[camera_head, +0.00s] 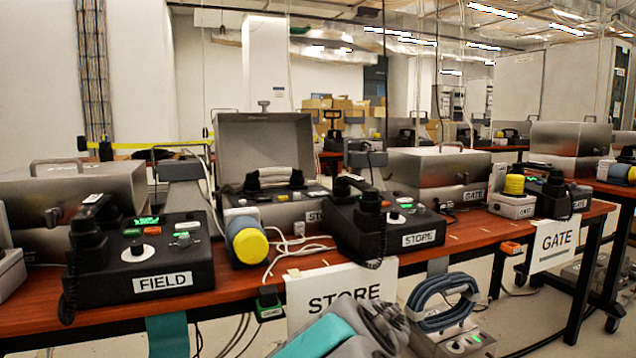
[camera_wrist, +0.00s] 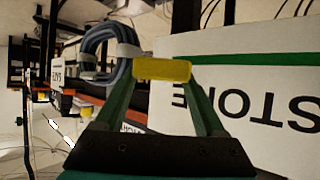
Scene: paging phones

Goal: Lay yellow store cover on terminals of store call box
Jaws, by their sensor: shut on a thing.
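The yellow store cover (camera_wrist: 162,70) is a small block between the tips of my gripper (camera_wrist: 163,80) in the wrist view. My gripper is shut on it. In the head view my arm is low in front of the table, and the fingers and cover are out of sight. A black phone unit labelled STORE (camera_head: 424,238), with a handset, stands on the middle of the table. Behind it to the left is an open metal case (camera_head: 265,140), its label starting STO, with black equipment inside. I cannot make out the terminals. My gripper is apart from both.
The STORE sign (camera_head: 306,312) hangs from the table's front edge; it fills the wrist view's right side, upside down (camera_wrist: 245,55). A blue cable coil (camera_head: 440,312) stands low beside my arm. The FIELD phone (camera_head: 160,270), a yellow-ended cylinder (camera_head: 249,246) and white cables crowd the table's left part.

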